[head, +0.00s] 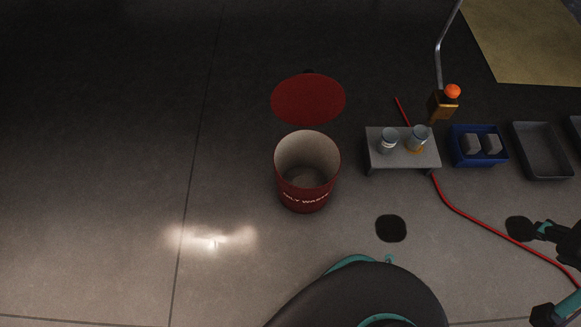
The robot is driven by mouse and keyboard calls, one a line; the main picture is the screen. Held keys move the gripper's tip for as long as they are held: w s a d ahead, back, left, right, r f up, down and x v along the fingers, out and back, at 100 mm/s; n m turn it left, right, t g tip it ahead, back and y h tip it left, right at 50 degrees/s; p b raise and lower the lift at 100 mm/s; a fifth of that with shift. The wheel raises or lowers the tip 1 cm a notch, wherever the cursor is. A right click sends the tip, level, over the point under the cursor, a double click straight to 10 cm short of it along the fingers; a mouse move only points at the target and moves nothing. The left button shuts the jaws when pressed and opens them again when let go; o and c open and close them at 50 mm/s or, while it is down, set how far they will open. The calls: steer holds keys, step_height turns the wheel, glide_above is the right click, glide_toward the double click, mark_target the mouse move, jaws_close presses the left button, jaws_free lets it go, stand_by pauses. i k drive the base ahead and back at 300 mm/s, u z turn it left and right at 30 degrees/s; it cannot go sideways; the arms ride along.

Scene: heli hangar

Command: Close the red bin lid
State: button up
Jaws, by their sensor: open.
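The red bin (305,196) stands upright on the floor near the middle of the head view, with white lettering "OILY WASTE" on its front. Its top is uncovered and I see its pale, seemingly empty inside. The round red lid (308,98) shows just behind the bin, its face towards me, with a small dark tab at its far edge. It is open; the hinge is not clear to see. My gripper (540,230) is at the right edge, dark and partly cut off, open and empty, well to the right of the bin and apart from it.
A small grey bench (402,160) right of the bin bears two cans. A red hose (470,216) crosses the floor. The floor left of the bin is clear.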

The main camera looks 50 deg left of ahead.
mark_target(309, 98)
steer(key=u, duration=0.95)
steer(key=i, duration=0.3)
steer(key=u, duration=0.6)
steer(key=k, duration=1.15)
steer(key=z, duration=1.45)
steer(key=i, duration=1.05)
steer(key=u, duration=0.85)
steer(key=i, duration=0.65)
steer(key=u, duration=0.75)
